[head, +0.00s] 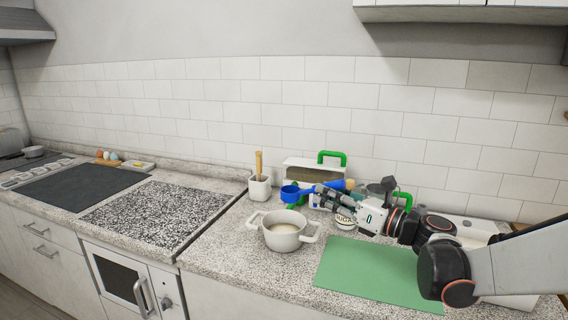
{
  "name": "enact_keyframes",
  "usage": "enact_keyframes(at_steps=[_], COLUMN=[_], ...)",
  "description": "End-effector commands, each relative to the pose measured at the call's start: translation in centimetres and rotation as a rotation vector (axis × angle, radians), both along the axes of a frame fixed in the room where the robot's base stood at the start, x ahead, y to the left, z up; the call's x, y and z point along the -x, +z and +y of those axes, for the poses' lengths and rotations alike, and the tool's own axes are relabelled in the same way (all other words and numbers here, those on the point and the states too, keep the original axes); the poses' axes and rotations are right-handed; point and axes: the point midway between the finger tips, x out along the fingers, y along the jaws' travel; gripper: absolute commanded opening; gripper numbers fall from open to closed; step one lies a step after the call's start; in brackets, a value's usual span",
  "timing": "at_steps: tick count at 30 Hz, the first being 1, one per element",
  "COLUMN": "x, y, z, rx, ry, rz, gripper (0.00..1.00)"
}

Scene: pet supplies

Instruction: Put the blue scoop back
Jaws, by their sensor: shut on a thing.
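The blue scoop (290,194) shows in the head view above the back of the counter, its round cup to the left and its handle running right. My gripper (319,197) reaches in from the right and is shut on the scoop's handle. The scoop appears held up behind and above the white pot (283,243), near a white bin with a green handle (331,157). The fingers and the things behind hide part of the grip. I cannot tell the exact gap between the scoop and the bin.
The two-handled pot holds something pale. A white crock (259,189) with a wooden tool stands left of the scoop. A green mat (370,274) lies on the counter under my arm. A small round dish (345,222) sits below my gripper.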

Motion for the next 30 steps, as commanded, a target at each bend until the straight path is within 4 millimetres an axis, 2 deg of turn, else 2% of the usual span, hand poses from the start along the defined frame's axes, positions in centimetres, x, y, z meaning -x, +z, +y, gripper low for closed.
enact_keyframes(at_steps=[6, 11, 14, 19, 24, 30], x=[-2.4, -4.5, -5.7, -7.3, -7.7, -7.9], y=[1.3, 0.8, -0.5, -4.8, -7.6, -9.9], z=[-2.3, -5.0, -6.8, -9.3, -10.0, -10.0], rx=[0.0, 0.0, -0.001, -0.002, -0.003, -0.002], ry=[-0.227, -0.447, -0.579, -0.775, -0.841, -0.871], rz=[0.001, 0.0, 0.001, 0.003, 0.004, 0.003], gripper=[0.0, 0.0, 0.0, 0.0, 0.0, 0.0])
